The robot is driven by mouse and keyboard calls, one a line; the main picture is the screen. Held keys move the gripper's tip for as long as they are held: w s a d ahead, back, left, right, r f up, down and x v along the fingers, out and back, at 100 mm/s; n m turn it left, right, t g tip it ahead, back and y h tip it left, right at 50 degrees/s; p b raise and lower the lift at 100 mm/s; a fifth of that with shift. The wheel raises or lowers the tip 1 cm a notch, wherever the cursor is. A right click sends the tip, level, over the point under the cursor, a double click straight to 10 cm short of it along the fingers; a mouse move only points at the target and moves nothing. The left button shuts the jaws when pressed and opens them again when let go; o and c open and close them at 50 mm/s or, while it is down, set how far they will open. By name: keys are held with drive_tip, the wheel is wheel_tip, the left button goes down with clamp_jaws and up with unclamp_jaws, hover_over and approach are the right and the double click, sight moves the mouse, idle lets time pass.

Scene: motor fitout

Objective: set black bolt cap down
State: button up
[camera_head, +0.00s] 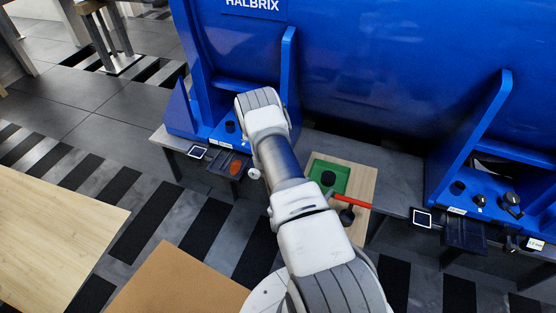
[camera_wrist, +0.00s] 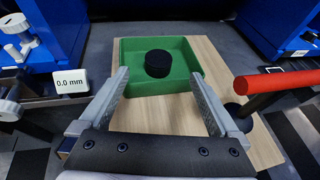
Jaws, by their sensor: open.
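The black bolt cap (camera_head: 328,178) is a short dark cylinder inside the green tray (camera_head: 317,166). In the wrist view the cap (camera_wrist: 158,63) stands upright on the floor of the green tray (camera_wrist: 186,46), with bare green around it. My gripper (camera_wrist: 159,75) is open and empty. Its two fingers are spread wide at the near side of the tray, with the cap beyond and between them, apart from both. In the head view my arm hides the gripper.
The tray sits on a wooden board (camera_head: 364,181). A red-handled tool (camera_head: 349,200) lies close to its right. The large blue motor housing (camera_head: 390,70) rises behind. Dark trays (camera_head: 228,164) and (camera_head: 465,235) flank the board. Wooden tabletops (camera_head: 50,235) stand at the lower left.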

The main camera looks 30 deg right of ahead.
wheel_tip(320, 180, up, 28)
drive_tip(key=s+r+m+g+h, duration=0.1)
drive_tip(key=s+m+g+h, duration=0.1)
drive_tip(key=m+g, duration=0.85)
drive_tip(key=s+a+r+m+t+y, duration=0.3)
drive_tip(key=a+r+m+y, duration=0.1)
drive_tip(key=a, duration=0.5)
drive_tip(key=s+a+r+m+t+y, duration=0.3)
drive_tip(key=a+r, duration=0.4)
drive_tip(key=a, duration=0.3)
drive_tip(key=s+a+r+m+t+y, duration=0.4)
drive_tip(key=s+a+r+m+y, duration=0.1)
drive_tip(key=a, duration=0.4)
drive_tip(key=shift+s+a+r+m+y, duration=0.25)
drive_tip(key=shift+a+r+m+y, duration=0.25)
drive_tip(key=shift+y, duration=0.6)
drive_tip(key=shift+d+r, duration=0.15)
wheel_tip(320, 180, up, 24)
drive_tip(key=p, duration=2.4)
